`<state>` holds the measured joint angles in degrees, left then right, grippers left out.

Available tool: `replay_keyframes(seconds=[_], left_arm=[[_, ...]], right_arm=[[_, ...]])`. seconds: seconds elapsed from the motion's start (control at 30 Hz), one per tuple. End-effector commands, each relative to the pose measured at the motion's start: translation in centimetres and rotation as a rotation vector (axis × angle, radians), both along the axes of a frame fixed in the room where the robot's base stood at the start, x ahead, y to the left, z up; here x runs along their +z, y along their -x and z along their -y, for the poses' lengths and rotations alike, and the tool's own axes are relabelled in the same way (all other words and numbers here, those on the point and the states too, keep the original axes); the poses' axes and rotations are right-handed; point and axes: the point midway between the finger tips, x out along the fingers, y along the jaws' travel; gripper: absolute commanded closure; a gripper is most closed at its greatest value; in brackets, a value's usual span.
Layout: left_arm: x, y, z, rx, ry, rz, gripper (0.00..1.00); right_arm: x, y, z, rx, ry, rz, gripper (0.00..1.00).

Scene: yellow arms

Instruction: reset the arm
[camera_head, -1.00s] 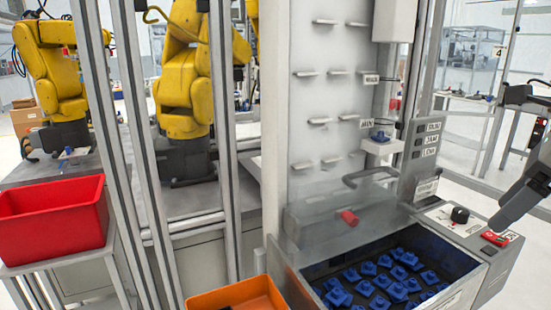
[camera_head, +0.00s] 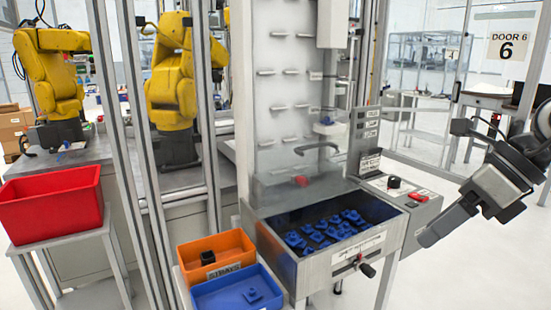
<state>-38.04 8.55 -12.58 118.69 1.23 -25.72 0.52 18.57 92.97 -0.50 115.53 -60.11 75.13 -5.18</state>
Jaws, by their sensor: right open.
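My right gripper (camera_head: 436,228) comes in from the right edge, angled down and to the left. It is open and nothing shows in it. It hangs in front of and to the right of the grey machine's control panel (camera_head: 400,191), apart from it. The panel carries a black knob (camera_head: 394,182) and a red button (camera_head: 418,197). Below the panel's left side, the machine's metal bin (camera_head: 322,266) holds several blue parts (camera_head: 318,233). My left gripper does not show.
An orange bin (camera_head: 238,240) with a black part (camera_head: 207,257) and a blue bin (camera_head: 214,292) with a blue part (camera_head: 251,295) stand at the front. A red bin (camera_head: 52,206) stands left. Yellow robot arms (camera_head: 170,85) are behind posts. Floor at right is clear.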

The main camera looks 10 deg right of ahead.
Motion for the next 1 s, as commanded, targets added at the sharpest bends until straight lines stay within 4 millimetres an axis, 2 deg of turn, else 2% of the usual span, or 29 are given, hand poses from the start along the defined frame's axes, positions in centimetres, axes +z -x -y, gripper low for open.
replay_keyframes(seconds=[0.1, 0.27, 0.37, 0.47, 0.57, 0.67, 0.7, 0.8, 0.9, 0.97, 1.0], left_arm=[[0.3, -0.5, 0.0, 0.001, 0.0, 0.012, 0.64], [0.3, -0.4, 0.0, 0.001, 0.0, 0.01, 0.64], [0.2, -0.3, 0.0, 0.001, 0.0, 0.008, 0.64], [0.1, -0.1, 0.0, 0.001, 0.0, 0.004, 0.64], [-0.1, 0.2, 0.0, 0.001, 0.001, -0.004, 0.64], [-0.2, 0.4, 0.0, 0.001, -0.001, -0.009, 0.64], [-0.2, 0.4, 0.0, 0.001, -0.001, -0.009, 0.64], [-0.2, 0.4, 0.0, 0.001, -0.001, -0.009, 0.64], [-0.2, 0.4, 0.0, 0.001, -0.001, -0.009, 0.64], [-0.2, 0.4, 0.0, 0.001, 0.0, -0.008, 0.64], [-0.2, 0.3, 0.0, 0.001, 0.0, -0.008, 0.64]], right_arm=[[-2.0, -0.7, -3.3, -0.002, -0.214, -0.031, 0.43], [-4.0, -1.7, -7.7, -0.067, -0.567, -0.093, 0.43], [-5.5, -2.6, -10.2, -0.179, -0.858, -0.17, 0.43], [-7.8, -3.8, -11.8, -0.406, -1.214, -0.297, 0.43], [-12.2, -4.9, -11.9, -0.749, -1.544, -0.462, 0.43], [-18.9, -4.4, -11.6, -1.17, -1.784, -0.663, 0.43], [-21.8, -3.5, -11.7, -1.345, -1.844, -0.746, 0.43], [-28.1, -0.5, -12.7, -1.722, -1.911, -0.933, 0.43], [-32.6, 2.9, -14.4, -2.019, -1.905, -1.091, 0.43], [-34.4, 4.7, -15.4, -2.152, -1.883, -1.17, 0.43], [-35.2, 5.7, -16.1, 2.217, 1.864, 1.208, 0.43]])
